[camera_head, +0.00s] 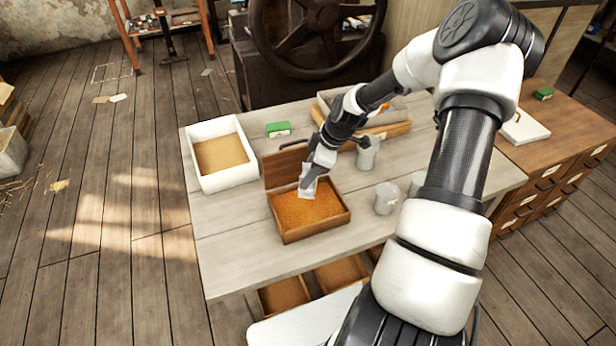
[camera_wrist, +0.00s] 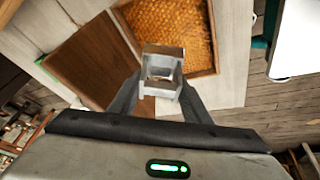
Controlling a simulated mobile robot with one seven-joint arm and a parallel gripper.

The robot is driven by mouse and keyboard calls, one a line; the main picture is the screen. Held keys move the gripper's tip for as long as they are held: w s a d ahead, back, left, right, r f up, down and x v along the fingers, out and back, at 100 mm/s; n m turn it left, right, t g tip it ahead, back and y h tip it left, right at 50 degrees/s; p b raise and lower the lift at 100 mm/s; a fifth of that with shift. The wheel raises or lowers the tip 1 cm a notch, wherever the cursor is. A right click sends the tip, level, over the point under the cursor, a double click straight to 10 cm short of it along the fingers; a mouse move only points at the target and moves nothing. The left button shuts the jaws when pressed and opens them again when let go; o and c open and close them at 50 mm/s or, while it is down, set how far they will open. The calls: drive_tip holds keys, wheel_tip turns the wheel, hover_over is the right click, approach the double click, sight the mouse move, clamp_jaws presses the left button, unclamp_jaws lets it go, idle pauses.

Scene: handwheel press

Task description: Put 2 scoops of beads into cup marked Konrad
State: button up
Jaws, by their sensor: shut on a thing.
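A wooden box of orange beads (camera_head: 308,209) stands on the table with its lid raised at the back; the beads also show in the wrist view (camera_wrist: 178,26). My gripper (camera_head: 316,168) is over the box's back part, pointing down. It is shut on a pale grey scoop (camera_wrist: 163,62), whose square body is between the fingers in the wrist view. I cannot tell whether the scoop touches the beads or holds any. Grey cups stand right of the box: one behind (camera_head: 367,154), one nearer (camera_head: 386,199), and one partly hidden by my arm (camera_head: 416,184). No name is readable on them.
A white bin (camera_head: 198,181) with tan contents stands on the table (camera_head: 235,247) at left. A green box (camera_head: 278,129) and a wooden tray (camera_head: 393,131) are at the back. A large handwheel (camera_head: 322,70) rises behind. The table's front left is clear.

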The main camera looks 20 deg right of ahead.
drive_tip(key=shift+s+a+f+t+h+b, duration=0.15)
drive_tip(key=shift+s+f+t+h+b, duration=0.15)
drive_tip(key=shift+f+b, duration=0.8)
drive_tip(key=shift+s+a+f+t+h+b, duration=0.2)
drive_tip(key=shift+f+t+b, duration=0.3)
drive_tip(key=shift+b, duration=1.05)
drive_tip(key=shift+s+a+f+t+h+b, duration=0.25)
drive_tip(key=shift+f+b, duration=0.55)
drive_tip(key=shift+b, duration=0.55)
drive_tip(key=shift+s+a+f+b, duration=0.15)
drive_tip(key=shift+s+f+b, duration=0.25)
drive_tip(key=shift+f, duration=0.3)
drive_tip(key=shift+s+a+f+b, duration=0.15)
drive_tip(key=shift+s+f+b, duration=0.2)
drive_tip(key=shift+f, duration=0.3)
drive_tip(key=shift+w, duration=0.15)
